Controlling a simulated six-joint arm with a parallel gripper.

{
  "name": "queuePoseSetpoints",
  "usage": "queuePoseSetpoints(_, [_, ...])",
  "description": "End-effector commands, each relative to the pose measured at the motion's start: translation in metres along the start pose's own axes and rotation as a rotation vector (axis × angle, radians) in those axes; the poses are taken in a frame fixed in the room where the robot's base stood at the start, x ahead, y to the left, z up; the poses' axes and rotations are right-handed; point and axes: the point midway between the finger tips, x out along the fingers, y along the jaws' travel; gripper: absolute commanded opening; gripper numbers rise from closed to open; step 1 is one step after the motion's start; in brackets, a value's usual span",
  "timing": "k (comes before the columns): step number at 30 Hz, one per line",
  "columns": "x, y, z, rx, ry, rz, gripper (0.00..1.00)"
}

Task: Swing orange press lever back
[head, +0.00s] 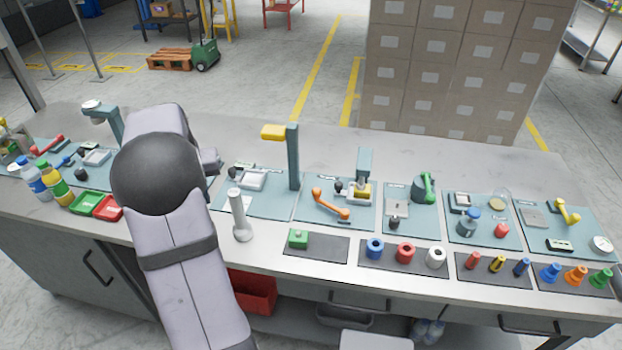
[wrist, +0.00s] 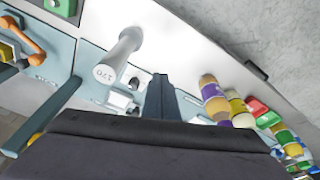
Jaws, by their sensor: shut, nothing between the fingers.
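The orange press lever (head: 331,204) lies on a blue-grey mat at the middle of the bench in the head view, running from upper left to lower right. A small press with a teal column (head: 364,165) stands just right of it. The lever also shows at the upper left of the wrist view (wrist: 26,38). My gripper (wrist: 160,95) is shut and empty in the wrist view, apart from the lever. In the head view my arm hides most of it, and it is well to the left of the lever.
A white upright post (head: 239,215) stands between my arm and the lever. A teal column with a yellow head (head: 292,155) rises left of the lever. A green block (head: 298,238) sits in front. Red (head: 108,208) and green trays and bottles stand left.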

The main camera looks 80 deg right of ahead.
Motion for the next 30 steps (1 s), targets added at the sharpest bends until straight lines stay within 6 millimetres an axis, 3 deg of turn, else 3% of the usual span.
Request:
queuePoseSetpoints(1, [0.002, 0.031, -0.018, 0.074, 0.009, 0.016, 0.0])
queuePoseSetpoints(6, [0.004, 0.131, -0.06, 0.294, 0.046, 0.067, 0.0])
queuePoseSetpoints(12, [0.003, 0.235, -0.079, 0.5, 0.084, 0.12, 0.0])
queuePoseSetpoints(15, [0.002, 0.273, -0.079, 0.571, 0.098, 0.141, 0.0])
queuePoseSetpoints(21, [0.001, 0.313, -0.077, 0.645, 0.111, 0.163, 0.0])
queuePoseSetpoints(30, [0.0, 0.319, -0.077, 0.656, 0.114, 0.166, 0.0])
